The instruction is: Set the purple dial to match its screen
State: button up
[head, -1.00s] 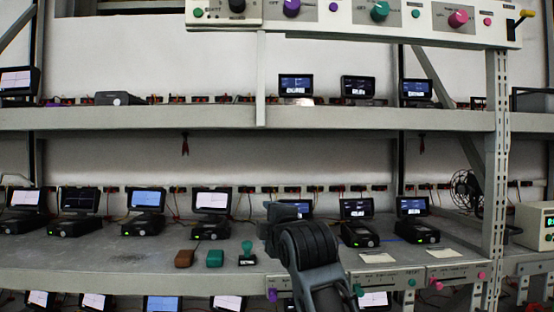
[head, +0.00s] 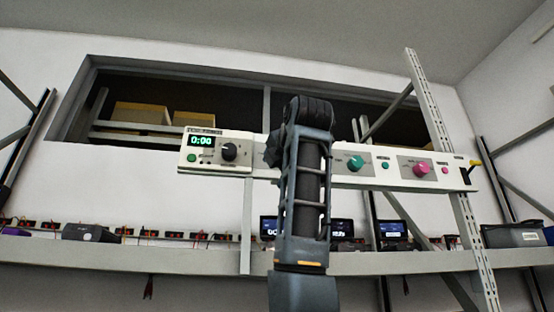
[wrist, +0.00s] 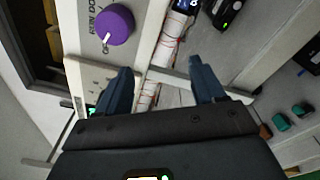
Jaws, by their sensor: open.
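The purple dial (wrist: 115,24) is on the pale control panel at the top of the wrist view. Its white mark points down-left in that view, toward lettering that looks like OFF. My gripper (wrist: 162,78) is open, with nothing between its fingers. The dial lies beyond the left finger, apart from it. In the head view my arm stands in front of the panel (head: 390,180) and hides the purple dial. Small screens (head: 341,230) stand on the shelf below the panel; one is partly behind my arm. I cannot read the dial's screen.
The panel also carries a black dial (head: 229,152), a teal dial (head: 355,162), a pink dial (head: 421,169) and a yellow-tipped lever (head: 475,163). A green timer display (head: 201,141) reads 0:00. The shelf edge (head: 420,262) runs below. A slotted post (head: 440,140) stands at right.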

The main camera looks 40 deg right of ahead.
jog(key=s+r, duration=0.4)
jog(key=r, duration=0.2)
jog(key=p+x, duration=0.3)
jog(key=x, duration=0.4)
jog(key=shift+w+d+r+n, duration=0.15)
jog(key=shift+w+d+n, duration=0.15)
jog(key=shift+n, duration=0.1)
jog(key=shift+a, duration=0.1)
jog(key=c, duration=1.1)
